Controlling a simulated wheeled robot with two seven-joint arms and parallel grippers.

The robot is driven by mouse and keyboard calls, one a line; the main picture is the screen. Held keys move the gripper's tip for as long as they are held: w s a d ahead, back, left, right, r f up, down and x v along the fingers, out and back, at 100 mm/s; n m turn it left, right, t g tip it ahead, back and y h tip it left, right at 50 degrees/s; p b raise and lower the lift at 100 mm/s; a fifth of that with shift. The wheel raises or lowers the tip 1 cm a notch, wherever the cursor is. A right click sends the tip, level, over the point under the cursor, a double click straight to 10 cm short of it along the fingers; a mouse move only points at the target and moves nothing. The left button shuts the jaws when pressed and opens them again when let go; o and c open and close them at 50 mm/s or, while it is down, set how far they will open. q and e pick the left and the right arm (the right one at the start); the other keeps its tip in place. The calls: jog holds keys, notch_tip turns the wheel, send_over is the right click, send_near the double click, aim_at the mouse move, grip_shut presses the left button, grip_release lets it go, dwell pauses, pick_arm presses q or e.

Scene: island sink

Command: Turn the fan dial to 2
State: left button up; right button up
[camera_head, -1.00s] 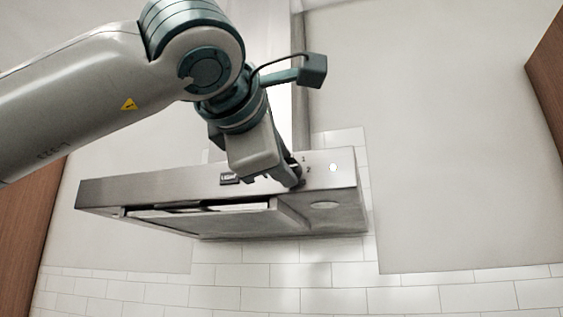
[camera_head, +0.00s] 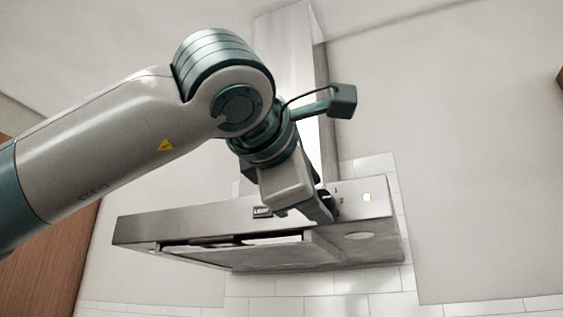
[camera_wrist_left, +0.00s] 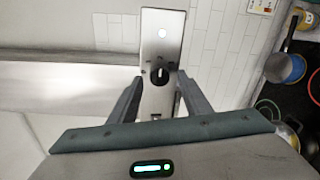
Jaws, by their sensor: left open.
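The range hood (camera_head: 190,228) is a steel box on the tiled wall. The black fan dial (camera_wrist_left: 160,73) sits on its front panel and shows in the left wrist view just beyond and between my open fingertips. In the head view the dial is mostly hidden by my gripper, with the printed marks 1 and 2 (camera_head: 340,200) just to its right. My left gripper (camera_head: 325,208) is open at the hood's front panel; it also shows in the left wrist view (camera_wrist_left: 157,90). I cannot tell whether a finger touches the dial. My right gripper is not in view.
A round white light (camera_head: 367,197) is on the panel right of the dial. A chimney (camera_head: 285,60) rises above the hood. Below, pots (camera_wrist_left: 285,68) stand on a dark cooktop (camera_wrist_left: 300,100). The wall to the right is clear.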

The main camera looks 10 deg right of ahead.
pick_arm(q)
jog(key=b+v, duration=0.3)
jog(key=v, duration=1.3)
jog(key=shift+s+a+b, duration=0.25)
jog(key=shift+s+b, duration=0.05)
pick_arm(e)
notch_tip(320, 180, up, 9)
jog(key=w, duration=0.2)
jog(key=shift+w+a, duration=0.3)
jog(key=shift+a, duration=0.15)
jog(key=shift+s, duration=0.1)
